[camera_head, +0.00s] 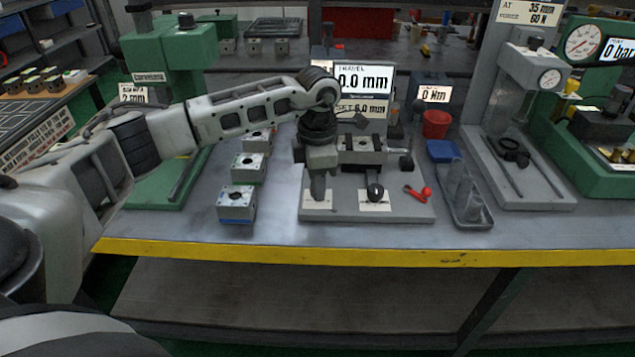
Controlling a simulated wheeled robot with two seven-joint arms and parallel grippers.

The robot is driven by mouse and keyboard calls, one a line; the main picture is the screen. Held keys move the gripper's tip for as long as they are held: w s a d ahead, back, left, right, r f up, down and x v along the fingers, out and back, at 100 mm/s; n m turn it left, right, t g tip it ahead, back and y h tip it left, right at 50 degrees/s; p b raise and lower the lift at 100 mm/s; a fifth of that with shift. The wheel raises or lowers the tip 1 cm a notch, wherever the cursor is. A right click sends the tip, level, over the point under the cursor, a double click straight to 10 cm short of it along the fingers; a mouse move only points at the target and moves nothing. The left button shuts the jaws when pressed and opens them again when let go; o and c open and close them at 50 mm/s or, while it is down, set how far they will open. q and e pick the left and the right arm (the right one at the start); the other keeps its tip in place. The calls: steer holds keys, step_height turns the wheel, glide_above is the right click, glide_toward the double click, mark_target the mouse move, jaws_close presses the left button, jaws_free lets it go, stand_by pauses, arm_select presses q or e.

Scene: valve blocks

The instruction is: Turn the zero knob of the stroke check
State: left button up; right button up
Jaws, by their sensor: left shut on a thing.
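The stroke check stands mid-bench on a grey base plate (410,212). Its display (363,80) reads 0.0 mm travel and SET 6.0 mm. A block with a clamp (362,150) sits on the base. Two pale label plates lie at the base's front edge, their text too small to read. A black knob (375,191) stands at the right label. My left gripper (318,188) points down at the left label and is shut on what looks like the zero knob, mostly hidden by the fingers. My right gripper is out of view.
Several valve blocks (236,204) stand in a row left of the base. A red-handled item (418,194) lies on the base's right. A clear tray (466,200), blue bin (443,151) and red cup (436,124) are to the right. Green (170,60) and grey presses flank the area.

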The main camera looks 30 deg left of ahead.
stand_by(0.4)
arm_select(q)
steer(key=o, duration=1)
steer(key=shift+c, duration=0.2)
step_height(320, 180, up, 16)
